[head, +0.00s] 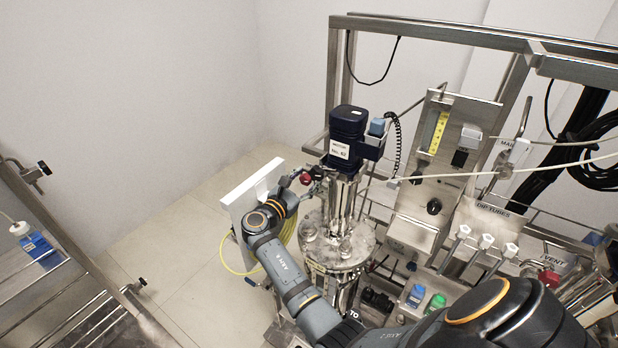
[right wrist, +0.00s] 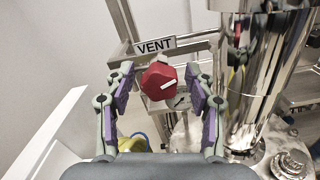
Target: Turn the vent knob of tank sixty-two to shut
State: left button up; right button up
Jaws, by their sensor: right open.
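A red vent knob (right wrist: 160,81) with a white pointer bar sits below a VENT plate (right wrist: 169,45) in the right wrist view. The bar lies slanted, rising slightly to the right. My right gripper (right wrist: 160,74) is open, one finger on each side of the knob; I see gaps, so it does not appear to grip. In the head view the red knob (head: 305,178) is beside the mixer column of the tank (head: 340,245), with my right gripper (head: 298,187) at it. The dark blue motor (head: 346,135) has a label that seems to end in 62. My left gripper is not in view.
A steel control panel (head: 440,165) with a black knob stands right of the tank. Another red knob (head: 549,279) by a VENT label is at far right. White-capped dip tubes (head: 487,241) stand between. A white panel (head: 247,196) is close behind my right wrist.

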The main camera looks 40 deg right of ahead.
jog(key=shift+a, duration=0.1)
jog(key=c, duration=0.5)
grip_shut()
jog(key=shift+f+m+b, duration=0.15)
jog(key=shift+m+b, duration=0.35)
jog(key=shift+b, duration=0.25)
jog(key=m+b, duration=0.9)
jog(key=b, duration=0.2)
jog(key=shift+f+m, duration=0.15)
jog(key=shift+m, duration=0.25)
jog(key=m+b, duration=0.9)
jog(key=b, duration=0.3)
pick_arm(q)
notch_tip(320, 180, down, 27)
jog(key=b, duration=0.2)
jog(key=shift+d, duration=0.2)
pick_arm(e)
jog(key=shift+r+m, duration=0.2)
jog(key=shift+m, duration=0.55)
jog(key=shift+r+m, duration=0.15)
jog(key=shift+m, duration=0.6)
pick_arm(q)
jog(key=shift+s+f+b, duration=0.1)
jog(key=shift+b, duration=0.2)
